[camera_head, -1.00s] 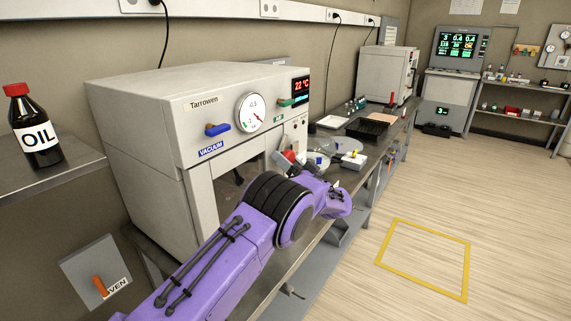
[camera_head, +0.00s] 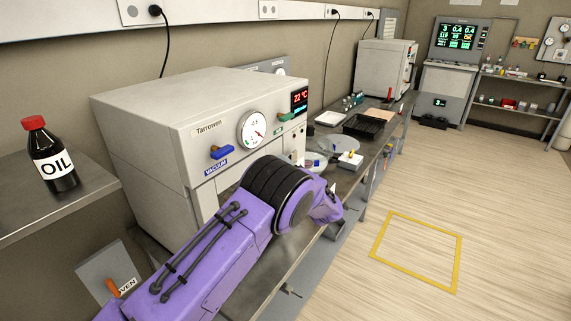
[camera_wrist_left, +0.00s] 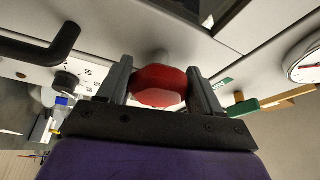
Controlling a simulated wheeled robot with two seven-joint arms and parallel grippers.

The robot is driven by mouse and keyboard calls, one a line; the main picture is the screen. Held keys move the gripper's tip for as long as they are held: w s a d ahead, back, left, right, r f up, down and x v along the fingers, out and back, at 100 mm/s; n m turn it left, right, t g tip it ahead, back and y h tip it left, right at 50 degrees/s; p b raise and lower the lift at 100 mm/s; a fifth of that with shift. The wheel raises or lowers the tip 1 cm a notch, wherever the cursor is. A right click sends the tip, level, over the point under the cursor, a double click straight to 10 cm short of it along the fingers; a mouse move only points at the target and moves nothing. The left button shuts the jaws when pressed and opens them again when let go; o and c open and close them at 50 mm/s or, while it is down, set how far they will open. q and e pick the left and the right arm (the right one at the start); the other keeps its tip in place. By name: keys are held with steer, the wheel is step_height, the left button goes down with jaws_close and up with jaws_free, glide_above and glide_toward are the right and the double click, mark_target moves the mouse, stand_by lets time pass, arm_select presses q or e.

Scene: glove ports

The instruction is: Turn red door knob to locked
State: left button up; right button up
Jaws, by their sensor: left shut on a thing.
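The red door knob (camera_wrist_left: 158,85) sits on the front of the grey-white oven in the left wrist view. My left gripper (camera_wrist_left: 160,88) has one dark finger on each side of it and is shut on it. In the head view my purple left arm covers the knob and the gripper. The oven (camera_head: 165,125), marked Tarrowen, stands on the bench with its dial gauge (camera_head: 253,130), blue vacuum handle (camera_head: 222,152) and red 22 °C display (camera_head: 299,98). Whether the knob points to locked cannot be read. My right gripper is not in view.
A green handle (camera_wrist_left: 243,107) and a black handle (camera_wrist_left: 45,45) flank the knob in the left wrist view. An oil bottle (camera_head: 53,160) stands on the left shelf. Glass plates and a black tray (camera_head: 371,127) lie on the bench beyond the oven. The floor at right is clear.

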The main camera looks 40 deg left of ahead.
arm_select(q)
steer(key=shift+m+h+p, duration=0.4)
steer(key=shift+m+p, duration=0.05)
steer(key=shift+m, duration=0.25)
steer(key=o, duration=1.2)
steer(key=shift+c, duration=0.2)
steer(key=shift+d, duration=0.1)
steer(key=b+v, duration=0.3)
steer(key=v, duration=0.7)
steer(key=shift+b, duration=0.35)
steer(key=shift+s+d+f, duration=0.1)
steer(key=shift+d, duration=0.1)
